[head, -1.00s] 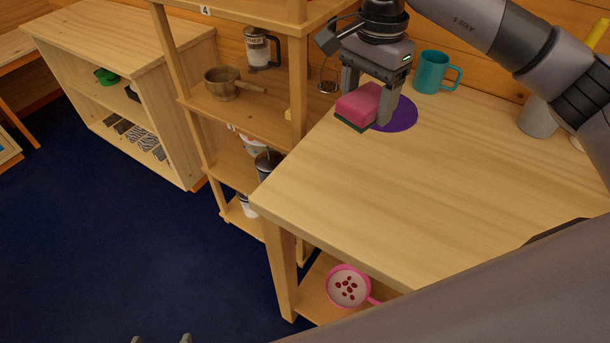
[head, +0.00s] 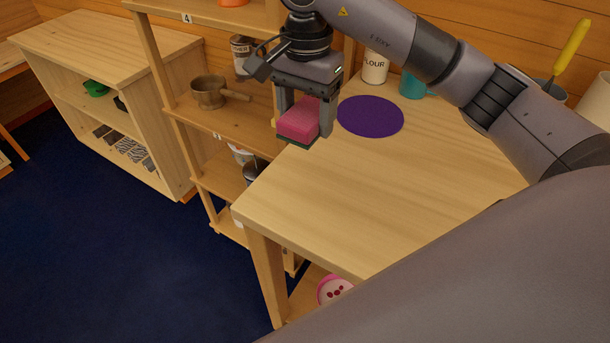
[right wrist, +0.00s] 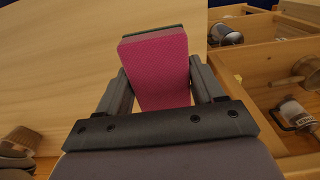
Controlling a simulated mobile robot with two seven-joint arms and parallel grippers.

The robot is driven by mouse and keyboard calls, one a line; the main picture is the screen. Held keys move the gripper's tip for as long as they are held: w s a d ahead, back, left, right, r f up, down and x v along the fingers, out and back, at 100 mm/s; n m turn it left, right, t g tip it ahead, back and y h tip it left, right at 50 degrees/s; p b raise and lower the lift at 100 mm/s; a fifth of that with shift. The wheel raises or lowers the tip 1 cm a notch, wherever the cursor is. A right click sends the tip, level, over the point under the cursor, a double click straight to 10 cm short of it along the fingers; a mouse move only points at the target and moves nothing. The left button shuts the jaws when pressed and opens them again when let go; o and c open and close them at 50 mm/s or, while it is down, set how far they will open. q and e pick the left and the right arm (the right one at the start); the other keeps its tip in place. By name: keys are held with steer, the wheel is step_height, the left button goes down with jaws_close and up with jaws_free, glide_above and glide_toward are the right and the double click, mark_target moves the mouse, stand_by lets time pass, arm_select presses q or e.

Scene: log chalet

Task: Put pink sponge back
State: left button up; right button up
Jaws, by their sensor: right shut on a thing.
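The pink sponge (head: 299,121), with a dark green underside, is held between the fingers of my right gripper (head: 305,118). My right gripper is shut on it at the left edge of the wooden table (head: 340,210), left of the purple round mat (head: 371,116). In the right wrist view the sponge (right wrist: 158,68) sits between both fingers (right wrist: 160,85), with its far end sticking out beyond them. I cannot tell how high it is above the tabletop. My left gripper is not in view.
An open shelf (head: 222,118) with a brass pot (head: 215,92) and jars stands left of the table. A low bookcase (head: 110,50) is farther left. A flour canister (head: 375,68) and teal mug (head: 411,86) stand behind the mat. The front tabletop is clear.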

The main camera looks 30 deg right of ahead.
mark_target(306, 186)
step_height(306, 186, down, 14)
steer(key=shift+r+p, duration=0.15)
steer(key=shift+p, duration=0.4)
steer(key=shift+f, duration=0.25)
steer(key=shift+f, duration=0.2)
steer(key=o, duration=0.9)
steer(key=shift+o, duration=0.2)
steer(key=shift+r, duration=0.1)
